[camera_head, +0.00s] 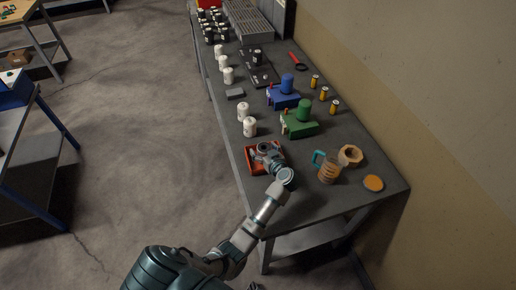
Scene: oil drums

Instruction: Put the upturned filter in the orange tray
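The orange tray (257,172) sits on the near left part of the grey workbench. My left gripper (262,150) is over the tray and covers much of its inside. Its fingers are small and dark here, so I cannot tell whether they are open or hold anything. Several white filters stand along the bench's left side, the nearest being a white filter (250,127) just beyond the tray. I cannot make out which filter is upturned; one may be hidden at the gripper. My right gripper is not in view.
Beyond are a green vise (299,124), a blue vise (284,98) and small yellow cans (324,94). A wall borders the bench's right.

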